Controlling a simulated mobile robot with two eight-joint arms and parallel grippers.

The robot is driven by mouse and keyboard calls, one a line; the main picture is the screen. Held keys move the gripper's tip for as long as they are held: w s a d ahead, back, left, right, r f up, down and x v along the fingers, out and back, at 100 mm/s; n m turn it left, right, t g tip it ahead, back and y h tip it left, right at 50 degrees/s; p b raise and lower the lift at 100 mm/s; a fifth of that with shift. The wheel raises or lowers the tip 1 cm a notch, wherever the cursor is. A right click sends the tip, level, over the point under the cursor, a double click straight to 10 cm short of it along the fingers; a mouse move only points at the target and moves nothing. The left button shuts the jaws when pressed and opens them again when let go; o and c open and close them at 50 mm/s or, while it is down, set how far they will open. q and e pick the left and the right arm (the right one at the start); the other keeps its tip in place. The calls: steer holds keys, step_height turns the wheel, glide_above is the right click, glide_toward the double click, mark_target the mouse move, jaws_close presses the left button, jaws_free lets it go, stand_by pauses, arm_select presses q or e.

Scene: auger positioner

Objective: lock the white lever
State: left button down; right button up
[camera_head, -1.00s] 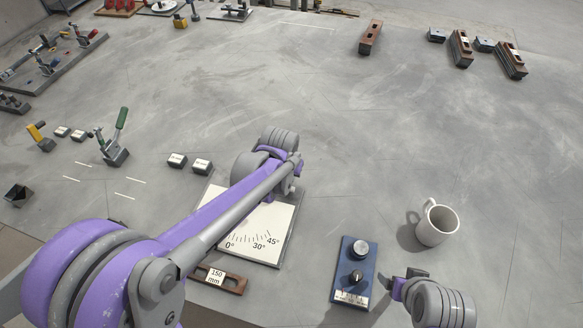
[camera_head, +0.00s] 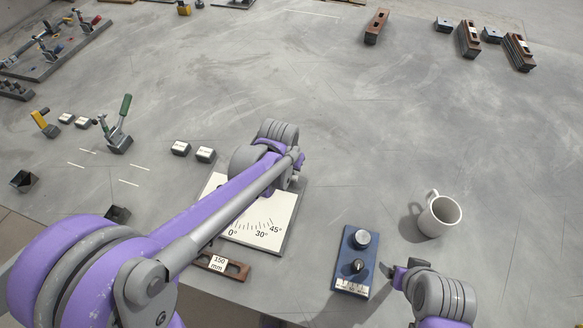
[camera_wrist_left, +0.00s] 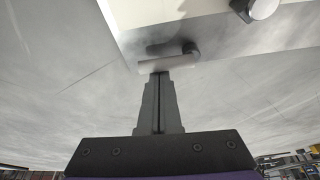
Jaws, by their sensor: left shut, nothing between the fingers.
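In the left wrist view, a pale bar (camera_wrist_left: 166,62) with a dark rounded end lies by the edge of a white plate. It may be the white lever, but I cannot tell for sure. My left gripper (camera_wrist_left: 160,77) is shut and empty, its tips right at the bar; I cannot tell if they touch. In the head view my left arm reaches over the white angle-scale plate (camera_head: 262,222) and hides the lever and most of the gripper. My right gripper (camera_head: 390,270) is beside the blue block; its jaw opening is unclear.
A blue block (camera_head: 343,268) with knobs and a white mug (camera_head: 440,215) stand right of the plate. A brown 150 mm block (camera_head: 236,269) lies at its front. A green-handled clamp (camera_head: 120,125) stands at left. The table's middle is clear.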

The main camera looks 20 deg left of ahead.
arm_select(q)
steer(key=shift+s+m, duration=0.2)
steer(key=shift+m, duration=0.3)
steer(key=m, duration=0.1)
steer(key=s+m+h, duration=0.1)
steer(key=m, duration=0.1)
steer(key=shift+s, duration=0.1)
arm_select(e)
steer(key=shift+f, duration=0.1)
arm_select(q)
steer(key=m, duration=0.2)
steer(key=s+m+g+h, duration=0.1)
steer(key=shift+s+a+m, duration=0.1)
steer(key=shift+a+m, duration=0.05)
steer(key=shift+m, duration=0.25)
steer(key=m, duration=0.1)
steer(key=s+m+g, duration=0.1)
steer(key=m, duration=0.1)
steer(key=shift+a+m+h, duration=0.3)
steer(key=shift+a+h, duration=0.1)
steer(key=m, duration=0.2)
steer(key=shift+s+a+m+g, duration=0.3)
steer(key=shift+s+a+g, duration=0.05)
steer(key=shift+g, duration=0.05)
steer(key=shift+s+a+m+g, duration=0.15)
steer(key=shift+a+m+g, duration=0.15)
steer(key=shift+m, duration=0.7)
steer(key=shift+s+a, duration=0.1)
steer(key=shift+a, duration=0.15)
